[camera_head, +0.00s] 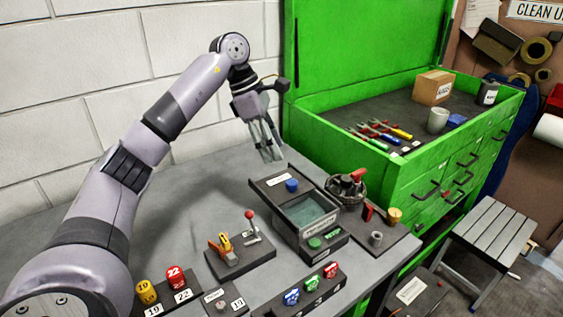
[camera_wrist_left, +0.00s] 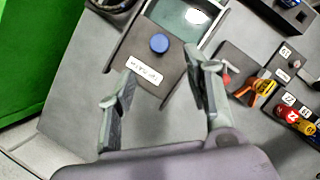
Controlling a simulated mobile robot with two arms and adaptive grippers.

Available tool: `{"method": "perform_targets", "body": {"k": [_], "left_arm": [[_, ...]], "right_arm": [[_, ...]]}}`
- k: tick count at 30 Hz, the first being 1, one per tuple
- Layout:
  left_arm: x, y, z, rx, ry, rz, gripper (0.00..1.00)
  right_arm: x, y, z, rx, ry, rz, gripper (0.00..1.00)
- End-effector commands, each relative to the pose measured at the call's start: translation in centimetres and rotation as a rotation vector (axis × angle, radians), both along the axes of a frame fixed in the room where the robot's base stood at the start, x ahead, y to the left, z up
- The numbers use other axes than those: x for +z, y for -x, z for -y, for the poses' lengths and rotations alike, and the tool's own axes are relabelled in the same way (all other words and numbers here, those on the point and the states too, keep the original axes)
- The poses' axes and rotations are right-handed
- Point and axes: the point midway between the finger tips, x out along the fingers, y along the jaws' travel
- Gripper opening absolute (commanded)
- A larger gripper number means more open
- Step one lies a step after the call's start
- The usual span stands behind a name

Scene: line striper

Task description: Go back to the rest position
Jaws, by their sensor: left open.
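My left gripper (camera_head: 268,143) is in the air over the back of the grey table, near the corner of the green tool chest. Its fingers are apart and nothing is between them; the left wrist view shows the open fingers (camera_wrist_left: 160,100) too. Below and beyond them is a dark box with a blue knob (camera_head: 291,185) and a label; the knob also shows in the left wrist view (camera_wrist_left: 159,43). The gripper looks clear of the box. My right gripper is in neither view.
The green tool chest (camera_head: 400,165) stands right of the table. A red-tipped lever (camera_head: 250,215), an orange clamp (camera_head: 222,245), numbered yellow and red pieces (camera_head: 175,278) and several coloured buttons (camera_head: 310,287) occupy the front. A grey stool (camera_head: 492,232) stands at the right. The table's back left is bare.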

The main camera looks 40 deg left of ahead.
Motion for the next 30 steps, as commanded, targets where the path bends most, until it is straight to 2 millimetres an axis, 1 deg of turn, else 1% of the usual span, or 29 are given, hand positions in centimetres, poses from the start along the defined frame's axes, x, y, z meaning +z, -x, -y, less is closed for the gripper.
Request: {"method": "perform_targets", "body": {"k": [1, 6, 23, 26, 29, 30], "left_arm": [[0.7, 0.1, -0.2, 0.002, 0.000, 0.002, 0.46], [1.7, 0.3, -0.6, 0.000, 0.000, 0.000, 0.46], [1.8, 0.3, -0.7, 0.000, 0.000, 0.000, 0.46], [2.6, 0.3, -0.7, 0.000, 0.000, 0.000, 0.46], [4.5, 0.3, -0.7, 0.000, 0.000, 0.000, 0.46], [5.5, 0.3, -0.7, 0.000, 0.000, 0.000, 0.46]], "right_arm": [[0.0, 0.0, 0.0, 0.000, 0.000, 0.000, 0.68], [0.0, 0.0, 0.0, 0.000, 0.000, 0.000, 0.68], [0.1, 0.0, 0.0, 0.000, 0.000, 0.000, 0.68], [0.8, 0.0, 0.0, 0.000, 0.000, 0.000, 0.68], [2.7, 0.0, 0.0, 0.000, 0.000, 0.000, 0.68], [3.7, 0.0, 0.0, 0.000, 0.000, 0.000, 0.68]]}}
